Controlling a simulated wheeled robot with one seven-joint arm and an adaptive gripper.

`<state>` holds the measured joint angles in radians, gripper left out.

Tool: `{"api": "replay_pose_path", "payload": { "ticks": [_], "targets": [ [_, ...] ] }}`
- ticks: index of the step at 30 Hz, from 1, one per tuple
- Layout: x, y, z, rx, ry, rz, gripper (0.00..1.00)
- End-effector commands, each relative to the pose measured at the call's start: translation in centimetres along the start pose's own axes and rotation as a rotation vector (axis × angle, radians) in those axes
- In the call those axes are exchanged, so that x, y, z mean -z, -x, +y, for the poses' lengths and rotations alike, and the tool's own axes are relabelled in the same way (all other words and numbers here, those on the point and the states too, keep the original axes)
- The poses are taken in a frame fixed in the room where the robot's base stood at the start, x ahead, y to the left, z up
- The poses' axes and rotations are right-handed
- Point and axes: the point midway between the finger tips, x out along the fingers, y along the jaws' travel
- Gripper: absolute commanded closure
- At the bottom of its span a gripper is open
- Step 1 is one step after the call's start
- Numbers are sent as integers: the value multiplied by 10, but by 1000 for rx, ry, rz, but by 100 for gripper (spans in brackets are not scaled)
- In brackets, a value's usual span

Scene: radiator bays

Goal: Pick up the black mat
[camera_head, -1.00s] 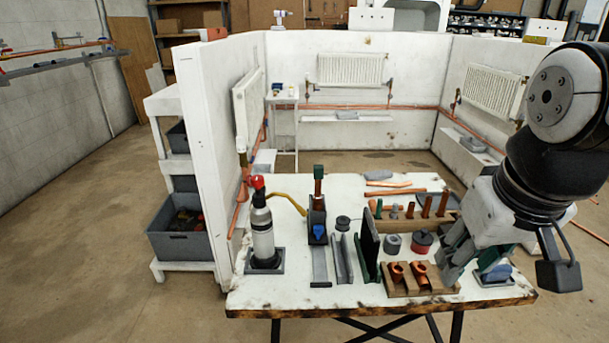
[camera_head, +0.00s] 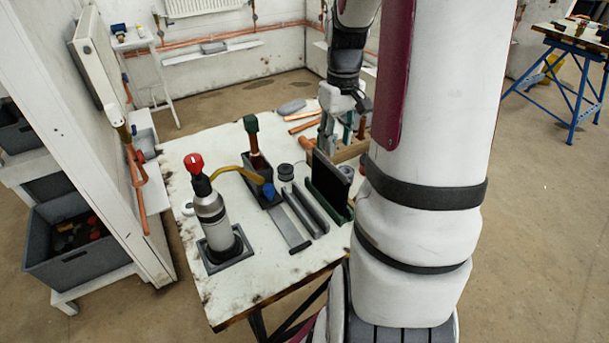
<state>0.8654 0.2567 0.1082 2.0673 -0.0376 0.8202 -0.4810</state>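The black mat (camera_head: 329,183) stands upright on edge in a green holder (camera_head: 318,205) on the white worktable. It looks like a thin dark panel, and my arm hides the area to its right. My gripper (camera_head: 327,140) points down behind the mat, near its upper edge in the picture. I cannot tell whether it touches the mat. The gripper's fingers are small and partly overlapped by other things, so their opening cannot be made out.
A bottle torch with a red top (camera_head: 211,210) stands at the table's left. Grey channels (camera_head: 305,208) lie left of the mat. Copper pipes (camera_head: 303,121) lie behind. Bare tabletop shows at left.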

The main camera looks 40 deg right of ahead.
Motion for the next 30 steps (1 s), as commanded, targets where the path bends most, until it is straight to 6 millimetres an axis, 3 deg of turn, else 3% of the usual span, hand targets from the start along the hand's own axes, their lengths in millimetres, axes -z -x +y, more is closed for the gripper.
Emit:
{"api": "replay_pose_path", "payload": {
  "ticks": [9, 19, 30],
  "targets": [
    [0, -59, -2, 2, 1, -3, 63],
    [2, -84, -4, 1, 1, -2, 63],
    [6, -126, -10, 0, 1, 0, 63]
  ]
}}
